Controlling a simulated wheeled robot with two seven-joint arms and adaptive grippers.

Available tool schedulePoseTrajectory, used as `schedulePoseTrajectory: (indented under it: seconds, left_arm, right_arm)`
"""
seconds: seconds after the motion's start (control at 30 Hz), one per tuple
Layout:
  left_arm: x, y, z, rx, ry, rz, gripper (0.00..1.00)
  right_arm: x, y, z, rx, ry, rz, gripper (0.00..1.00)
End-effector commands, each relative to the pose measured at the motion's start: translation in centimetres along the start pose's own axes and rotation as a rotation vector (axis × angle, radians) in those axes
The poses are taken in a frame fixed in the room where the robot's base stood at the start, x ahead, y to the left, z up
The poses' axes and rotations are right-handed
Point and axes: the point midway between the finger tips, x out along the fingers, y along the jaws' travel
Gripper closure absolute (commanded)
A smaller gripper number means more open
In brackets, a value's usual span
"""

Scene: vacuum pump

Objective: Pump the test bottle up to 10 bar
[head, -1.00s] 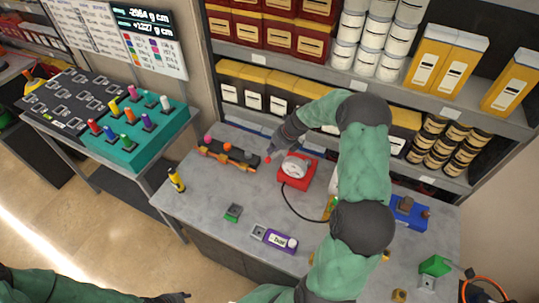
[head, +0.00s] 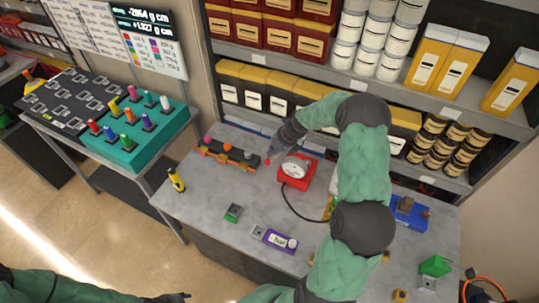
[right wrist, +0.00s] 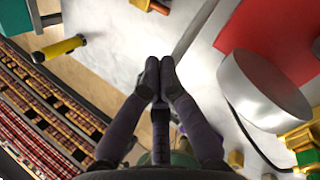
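The red pump box (head: 295,174) stands on the grey table with a round white-faced gauge (head: 294,167) on top. A thin black hose (head: 297,208) runs from it towards small green and yellow parts half hidden behind my right arm. My right gripper (head: 271,154) is just left of the box, close to a small red knob (head: 267,161). In the right wrist view its fingertips (right wrist: 160,65) are together; I cannot tell whether anything thin is between them. A purple readout (head: 275,238) lies at the front; its text is too small. My left gripper (head: 172,297) shows only at the bottom edge.
An orange-and-black rack with coloured knobs (head: 228,152) stands left of my right gripper. A yellow bottle-like item (head: 176,180) stands at the table's left edge. Shelves line the back.

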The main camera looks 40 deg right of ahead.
Motion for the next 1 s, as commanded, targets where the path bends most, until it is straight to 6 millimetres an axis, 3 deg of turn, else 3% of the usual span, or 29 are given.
schedulePoseTrajectory:
  seconds: [1.0]
  left_arm:
    - [0.19, -0.07, -0.01, 0.000, 0.000, 0.000, 0.60]
  right_arm:
    - [0.74, 0.30, -0.72, 0.001, 0.000, 0.000, 1.00]
